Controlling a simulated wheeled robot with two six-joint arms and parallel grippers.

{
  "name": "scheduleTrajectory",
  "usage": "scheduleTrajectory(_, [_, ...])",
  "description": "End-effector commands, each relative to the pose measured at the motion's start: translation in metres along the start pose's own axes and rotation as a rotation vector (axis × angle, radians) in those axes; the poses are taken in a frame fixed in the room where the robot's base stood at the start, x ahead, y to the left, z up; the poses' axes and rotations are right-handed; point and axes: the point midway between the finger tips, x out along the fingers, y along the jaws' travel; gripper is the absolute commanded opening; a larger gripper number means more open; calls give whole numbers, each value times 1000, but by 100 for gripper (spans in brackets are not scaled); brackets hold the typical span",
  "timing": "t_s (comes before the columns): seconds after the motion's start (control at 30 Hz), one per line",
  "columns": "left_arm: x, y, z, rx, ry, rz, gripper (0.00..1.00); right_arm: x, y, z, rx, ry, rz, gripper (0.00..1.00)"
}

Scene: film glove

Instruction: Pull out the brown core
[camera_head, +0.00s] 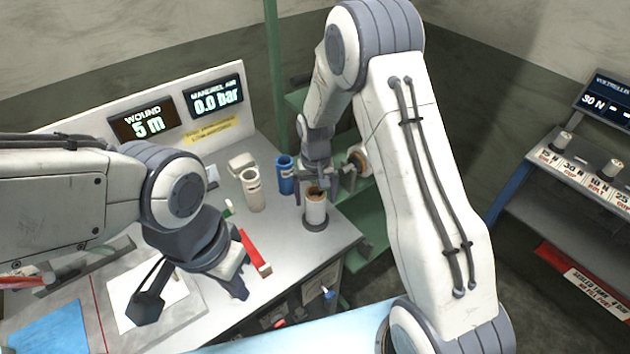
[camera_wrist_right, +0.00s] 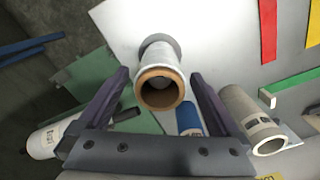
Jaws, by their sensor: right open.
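The brown core (camera_head: 314,192) shows as a brown ring at the top of a white film roll (camera_head: 315,210) that stands upright on a dark round base. In the right wrist view the core (camera_wrist_right: 160,87) is a hollow brown ring facing the camera. My right gripper (camera_head: 322,182) is open at the roll's top; in the wrist view its dark fingers (camera_wrist_right: 160,78) lie on either side of the roll, with gaps visible. My left gripper (camera_head: 193,290) is open and empty over the left part of the table, away from the roll.
A blue tube (camera_head: 286,177) and a beige tube (camera_head: 252,190) stand left of the roll. A red bar (camera_head: 255,252) lies in front. A green post (camera_head: 276,70) rises behind. Another white roll (camera_wrist_right: 48,138) lies to the left in the wrist view.

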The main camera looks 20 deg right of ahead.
Motion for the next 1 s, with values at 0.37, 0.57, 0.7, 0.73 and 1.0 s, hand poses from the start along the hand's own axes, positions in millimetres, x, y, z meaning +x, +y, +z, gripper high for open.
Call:
scheduleTrajectory(0.37, [-12,1,-1,2,0,0,0,41,0,0,0,0,0,99])
scheduleTrajectory(0.57, [-12,1,-1,2,0,0,0,42,0,0,0,2,-1,99])
scheduleTrajectory(0.7, [-12,1,-1,2,0,0,0,42,0,0,0,2,0,80])
scheduleTrajectory(0.73, [-12,1,-1,2,0,0,0,42,0,0,0,2,0,68])
scheduleTrajectory(1.0, [-12,1,-1,2,0,0,0,42,0,0,0,2,0,9])
